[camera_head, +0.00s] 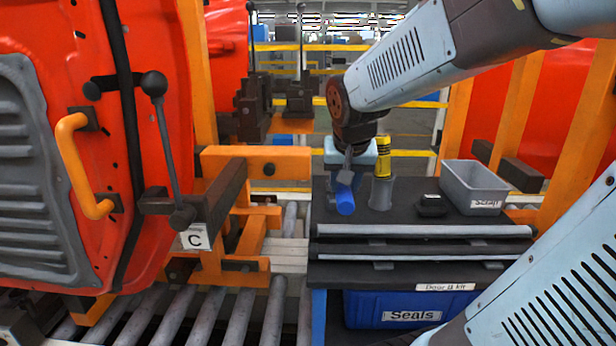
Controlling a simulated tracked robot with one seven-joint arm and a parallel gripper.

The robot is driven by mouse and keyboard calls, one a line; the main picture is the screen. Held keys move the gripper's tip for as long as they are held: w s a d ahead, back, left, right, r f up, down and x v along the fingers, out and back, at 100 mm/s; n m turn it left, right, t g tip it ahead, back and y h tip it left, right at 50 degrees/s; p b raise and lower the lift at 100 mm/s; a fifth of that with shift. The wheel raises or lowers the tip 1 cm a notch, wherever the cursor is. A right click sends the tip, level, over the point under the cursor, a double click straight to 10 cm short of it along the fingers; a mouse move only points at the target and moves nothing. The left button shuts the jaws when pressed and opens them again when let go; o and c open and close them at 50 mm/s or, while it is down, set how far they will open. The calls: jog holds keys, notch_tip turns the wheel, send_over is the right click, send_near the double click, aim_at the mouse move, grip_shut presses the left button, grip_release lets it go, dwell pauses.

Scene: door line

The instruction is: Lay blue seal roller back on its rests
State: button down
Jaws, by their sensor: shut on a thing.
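The blue seal roller (345,199) hangs below my gripper (346,178) at the left part of the dark cart top (408,212). My gripper is shut on it, seen small and partly from behind, with its grey fingers at the roller's upper end. The roller looks tilted, its blue end pointing down toward the cart top. I cannot tell whether it touches the top.
A grey bin (474,182) and a small black object (431,205) sit farther right. Long seal strips (424,231) lie along the front. An orange door frame (256,163) stands left.

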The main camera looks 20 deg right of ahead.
jog(key=shift+w+d+f, duration=0.1)
jog(key=shift+w+d, duration=0.3)
jog(key=shift+w, duration=0.4)
jog(key=shift+w+d+f, duration=0.1)
jog(key=shift+w+d, duration=0.3)
jog(key=shift+w, duration=0.4)
jog(key=shift+w+d+f, duration=0.1)
jog(key=shift+w+d, duration=0.3)
jog(key=shift+w, duration=0.4)
jog(key=shift+w+d+f, duration=0.35)
jog(key=shift+w+d, duration=1.05)
jog(key=shift+w, duration=1.9)
jog(key=shift+w+d+f, duration=0.35)
jog(key=shift+w+d, duration=1)
jog(key=shift+w, duration=1.9)
jog(key=shift+f, duration=3.15)
jog(key=shift+r, duration=0.15)
jog(key=c, duration=0.6)
grip_release()
jog(key=shift+c, duration=0.2)
jog(key=shift+r, duration=0.1)
